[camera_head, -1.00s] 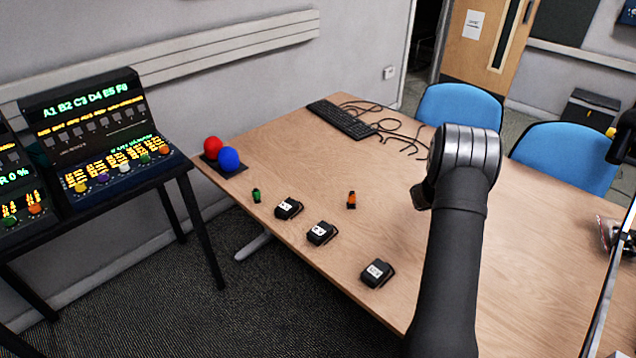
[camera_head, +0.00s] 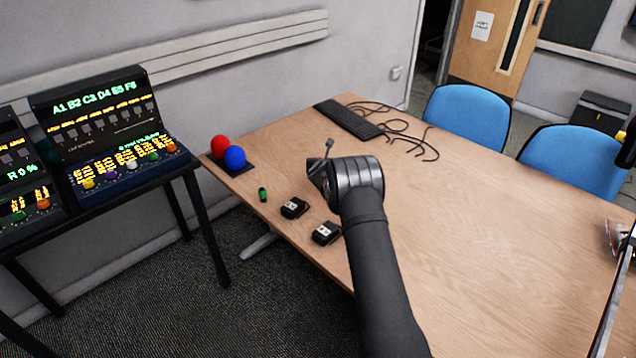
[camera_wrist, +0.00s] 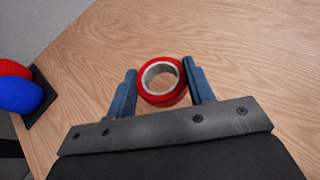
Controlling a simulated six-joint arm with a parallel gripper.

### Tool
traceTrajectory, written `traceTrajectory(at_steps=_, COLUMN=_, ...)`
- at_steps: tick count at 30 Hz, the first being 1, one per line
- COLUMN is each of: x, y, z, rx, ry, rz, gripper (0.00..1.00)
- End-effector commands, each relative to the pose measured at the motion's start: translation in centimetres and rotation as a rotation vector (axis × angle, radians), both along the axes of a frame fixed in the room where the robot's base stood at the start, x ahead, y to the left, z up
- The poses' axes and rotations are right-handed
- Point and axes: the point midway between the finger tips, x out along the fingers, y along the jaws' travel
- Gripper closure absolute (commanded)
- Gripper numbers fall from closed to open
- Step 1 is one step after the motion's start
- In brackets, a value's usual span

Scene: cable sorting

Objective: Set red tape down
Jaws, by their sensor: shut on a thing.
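The red tape (camera_wrist: 161,98), a red roll with a pale core, sits between the two blue fingers of my gripper (camera_wrist: 160,92) in the wrist view. My gripper is shut on it. The wooden table top shows below and around the roll; I cannot tell whether the roll touches it. In the head view, my arm's wrist (camera_head: 357,184) is over the table near its left side, and the tape is hidden there.
Red (camera_head: 220,145) and blue (camera_head: 235,157) balls sit on a dark base at the table's left corner. A green item (camera_head: 262,194) and two black blocks (camera_head: 294,208) lie near the front-left edge. A keyboard (camera_head: 349,120) with cables lies behind.

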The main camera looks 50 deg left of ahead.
Motion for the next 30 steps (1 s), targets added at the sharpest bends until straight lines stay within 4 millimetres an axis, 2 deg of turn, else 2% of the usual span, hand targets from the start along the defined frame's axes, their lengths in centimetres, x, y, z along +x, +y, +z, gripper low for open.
traceTrajectory(at_steps=3, x=-1.1, y=1.2, z=-0.4, rx=-0.003, ry=-0.003, rz=0.027, gripper=0.77)
traceTrajectory(at_steps=6, x=-1.3, y=1.5, z=-1.9, rx=-0.005, ry=-0.002, rz=0.034, gripper=0.77)
traceTrajectory(at_steps=9, x=-1.3, y=1.4, z=-3.3, rx=-0.004, ry=-0.001, rz=0.034, gripper=0.77)
traceTrajectory(at_steps=16, x=-1.3, y=1.4, z=-5.3, rx=-0.005, ry=-0.002, rz=0.033, gripper=0.77)
traceTrajectory(at_steps=21, x=-1.3, y=1.4, z=-7.7, rx=-0.005, ry=-0.002, rz=0.032, gripper=0.77)
traceTrajectory(at_steps=30, x=-1.2, y=1.4, z=-8.1, rx=-0.002, ry=-0.002, rz=0.032, gripper=0.77)
